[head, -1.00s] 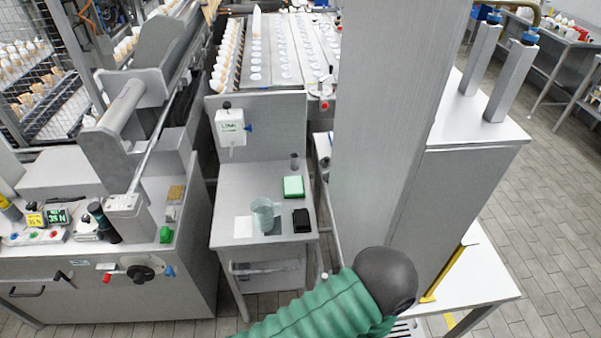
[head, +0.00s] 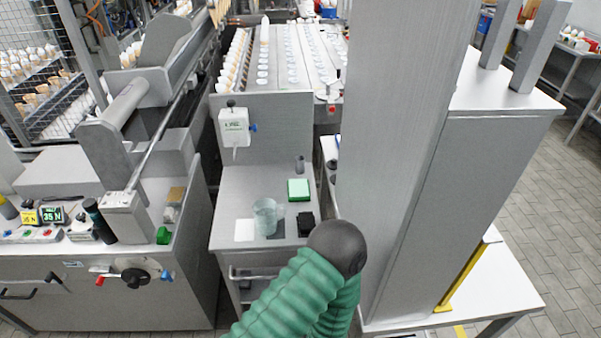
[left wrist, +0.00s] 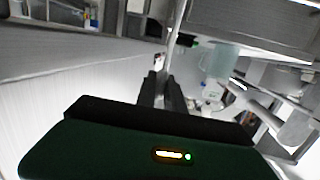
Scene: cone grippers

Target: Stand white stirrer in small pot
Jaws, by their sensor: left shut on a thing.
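In the left wrist view, my left gripper (left wrist: 162,84) is shut on a thin pale rod, which looks like the white stirrer (left wrist: 176,32). The rod reaches up and away from the dark fingertips. In the head view the gripper and the stirrer are hidden. My right gripper is in neither view.
A translucent beaker (head: 265,218) stands on the bench between a white sheet (head: 244,230) and a black box (head: 306,224). The green block (head: 298,189) lies behind them. A dispenser (head: 234,127) hangs on the back panel. A tall grey column (head: 400,140) stands to the right.

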